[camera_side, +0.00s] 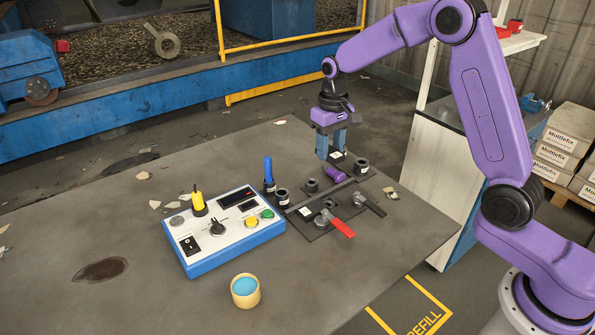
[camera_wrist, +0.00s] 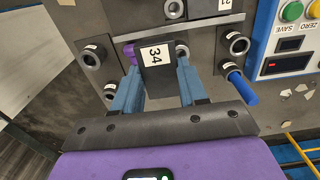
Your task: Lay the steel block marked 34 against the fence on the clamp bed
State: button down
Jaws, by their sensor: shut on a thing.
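My gripper (camera_side: 332,150) is shut on the dark steel block (camera_side: 337,158) and holds it above the table. The clamp bed (camera_side: 318,228) is a dark plate on the table, with a red-handled clamp (camera_side: 342,228). A long dark bar, apparently the fence (camera_side: 322,192), runs along its far side. The held block is beyond this bar, near a purple cylinder (camera_side: 335,174). The cylinder also shows partly behind the block in the wrist view (camera_wrist: 129,52).
A blue peg (camera_side: 268,170) and several dark ring-shaped parts (camera_side: 362,165) stand around the bed. Another labelled piece (camera_side: 305,211) lies at the bed's left end. A control box (camera_side: 222,229) and a cup (camera_side: 245,291) stand left and nearer. The table's left part is mostly clear.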

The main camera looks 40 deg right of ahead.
jog(key=w+f, duration=0.3)
jog(key=w, duration=0.3)
send_over(303, 175)
jog(key=s, duration=0.1)
notch_tip(303, 175, down, 4)
jog(key=shift+d+r, duration=0.1)
jog(key=shift+w+f, duration=0.6)
jog(key=shift+f, duration=1.55)
jog(key=shift+f, duration=0.1)
jog(key=c, duration=0.6)
grip_release()
jog(key=shift+f, duration=0.1)
